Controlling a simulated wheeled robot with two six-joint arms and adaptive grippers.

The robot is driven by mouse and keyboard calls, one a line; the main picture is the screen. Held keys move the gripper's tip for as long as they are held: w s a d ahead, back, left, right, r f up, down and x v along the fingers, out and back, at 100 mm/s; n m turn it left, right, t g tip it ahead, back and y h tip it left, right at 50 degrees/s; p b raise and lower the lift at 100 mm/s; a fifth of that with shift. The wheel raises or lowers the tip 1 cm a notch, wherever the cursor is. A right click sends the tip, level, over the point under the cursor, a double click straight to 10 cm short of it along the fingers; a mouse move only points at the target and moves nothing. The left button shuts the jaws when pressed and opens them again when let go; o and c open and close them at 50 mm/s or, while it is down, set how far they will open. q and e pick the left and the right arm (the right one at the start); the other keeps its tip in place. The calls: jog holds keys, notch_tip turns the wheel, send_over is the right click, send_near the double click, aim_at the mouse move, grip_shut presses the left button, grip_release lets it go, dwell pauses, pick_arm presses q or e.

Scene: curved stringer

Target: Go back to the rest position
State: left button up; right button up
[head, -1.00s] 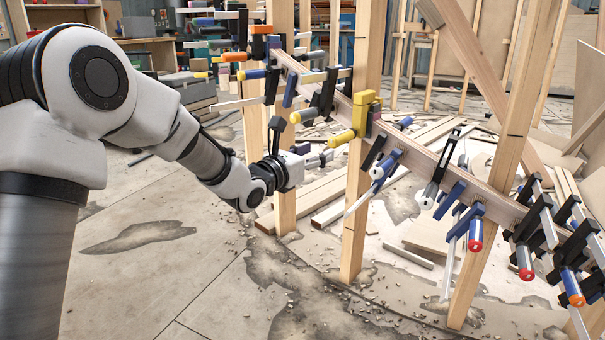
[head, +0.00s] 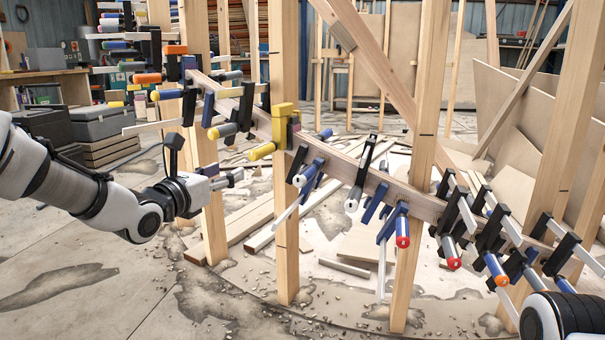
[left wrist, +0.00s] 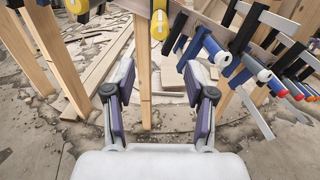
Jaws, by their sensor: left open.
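My left gripper (head: 236,178) is open and empty in the head view, in front of the wooden posts and below the curved stringer (head: 345,172). In the left wrist view its two fingers (left wrist: 160,100) are spread with nothing between them. A yellow clamp (head: 283,125) sits on the stringer, up and to the right of the gripper and apart from it. Part of my right arm (head: 565,315) shows at the lower right corner; its gripper is out of view.
Many bar clamps with blue, orange and red handles (head: 402,232) line the stringer and stick out towards me. Upright posts (head: 287,220) carry it. Grey cases (head: 103,122) are stacked at left. Planks and debris lie on the floor; the lower left floor (head: 90,280) is open.

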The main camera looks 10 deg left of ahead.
pick_arm(q)
notch_tip(320, 180, down, 14)
jog(key=d+f+g+p, duration=0.1)
jog(key=d+g+p, duration=0.25)
jog(key=p, duration=0.35)
jog(key=s+f+n+g+y+p, duration=0.1)
jog(key=s+f+n+g+p, duration=0.3)
jog(key=s+f, duration=0.65)
jog(key=s+f+n+g+y+p, duration=0.2)
jog(key=s+f+n+g+p, duration=0.3)
jog(key=s+n, duration=0.65)
jog(key=s+f+n+g+y+p, duration=0.15)
jog(key=s+f+n+g, duration=0.25)
jog(key=s+f+n, duration=0.75)
jog(key=s+a+r+n, duration=0.1)
jog(key=s+r+n, duration=0.4)
jog(key=s+n, duration=0.45)
notch_tip(320, 180, up, 38)
jog(key=w+n+p, duration=0.1)
jog(key=n+p, duration=0.2)
jog(key=p, duration=3.5)
jog(key=shift+w+g+p, duration=0.35)
pick_arm(e)
notch_tip(320, 180, up, 57)
jog(key=s, duration=0.2)
jog(key=shift+s+a+g, duration=0.15)
jog(key=shift+s+g, duration=0.15)
jog(key=shift+g, duration=0.1)
